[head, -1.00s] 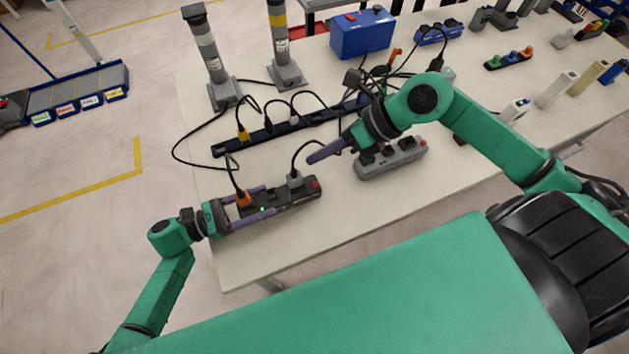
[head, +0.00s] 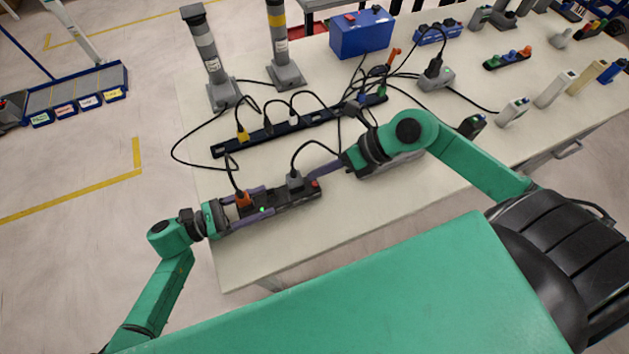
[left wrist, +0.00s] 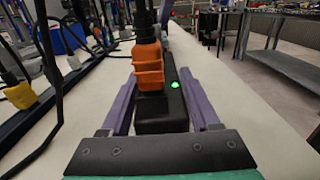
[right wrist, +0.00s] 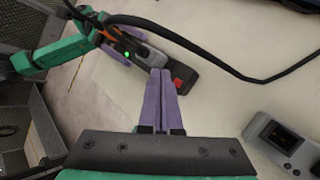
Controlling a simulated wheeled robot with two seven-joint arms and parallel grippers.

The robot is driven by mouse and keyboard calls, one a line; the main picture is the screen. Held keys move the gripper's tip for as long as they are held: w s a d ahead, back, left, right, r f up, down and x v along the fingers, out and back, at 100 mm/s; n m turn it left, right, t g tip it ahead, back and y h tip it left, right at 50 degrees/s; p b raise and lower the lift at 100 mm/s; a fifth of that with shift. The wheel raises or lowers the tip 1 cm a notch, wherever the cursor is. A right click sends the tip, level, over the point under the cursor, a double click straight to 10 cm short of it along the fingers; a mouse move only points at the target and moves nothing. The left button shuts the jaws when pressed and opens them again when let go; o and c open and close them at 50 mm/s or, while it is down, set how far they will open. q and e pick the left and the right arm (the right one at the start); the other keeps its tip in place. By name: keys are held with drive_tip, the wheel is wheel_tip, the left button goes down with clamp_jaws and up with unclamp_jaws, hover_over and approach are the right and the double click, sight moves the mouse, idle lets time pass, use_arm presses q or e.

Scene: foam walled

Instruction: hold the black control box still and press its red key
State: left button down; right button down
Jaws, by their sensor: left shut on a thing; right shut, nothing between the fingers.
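The black control box (head: 285,202) lies on the table's near left part with an orange plug (head: 243,199) and a grey plug (head: 295,181) in it. Its green light (left wrist: 187,95) is lit in the left wrist view. My left gripper (head: 268,202) is shut on the box, one purple finger along each long side. The red key (head: 315,184) is at the box's right end; it also shows in the right wrist view (right wrist: 178,85). My right gripper (right wrist: 160,72) is shut and empty, its fingertips close beside the red key. I cannot tell whether they touch it.
A long black socket strip (head: 225,149) with several plugs lies behind the box. A grey socket unit (head: 410,158) is partly hidden under my right arm. Cables loop across the table. Two grey posts (head: 210,60) (head: 281,45) and a blue box (head: 360,36) stand farther back.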

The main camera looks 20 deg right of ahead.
sight(320, 187)
drive_tip(key=shift+f, duration=1.05)
drive_tip(key=shift+f, duration=0.1)
idle(1.1)
drive_tip(key=shift+f, duration=0.3)
drive_tip(key=shift+f, duration=0.5)
idle(0.7)
drive_tip(key=shift+r, duration=0.9)
drive_tip(key=shift+r, duration=0.1)
drive_tip(key=shift+r, duration=2.45)
